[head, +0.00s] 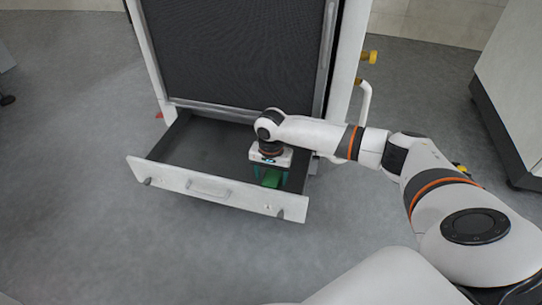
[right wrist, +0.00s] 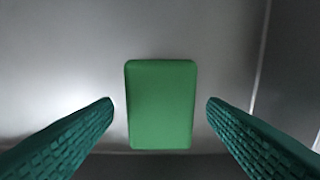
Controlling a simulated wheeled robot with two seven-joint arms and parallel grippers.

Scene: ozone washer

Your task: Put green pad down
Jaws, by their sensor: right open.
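The green pad (right wrist: 160,105) is a flat rectangle with rounded corners. In the right wrist view it lies on the grey floor of the drawer, between the two teal fingers of my right gripper (right wrist: 160,112), with a gap on each side. In the head view the pad (head: 271,179) shows inside the open drawer (head: 205,190), under my right gripper (head: 268,172). The right gripper is open, points down into the drawer and holds nothing. My left gripper is not in view.
The drawer is pulled out from the tall washer cabinet (head: 240,50); its front panel has a handle (head: 208,188). Yellow knobs (head: 369,57) and a white handle (head: 364,100) are on the cabinet's right side. Another white cabinet (head: 515,75) stands at the right. The left part of the drawer is empty.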

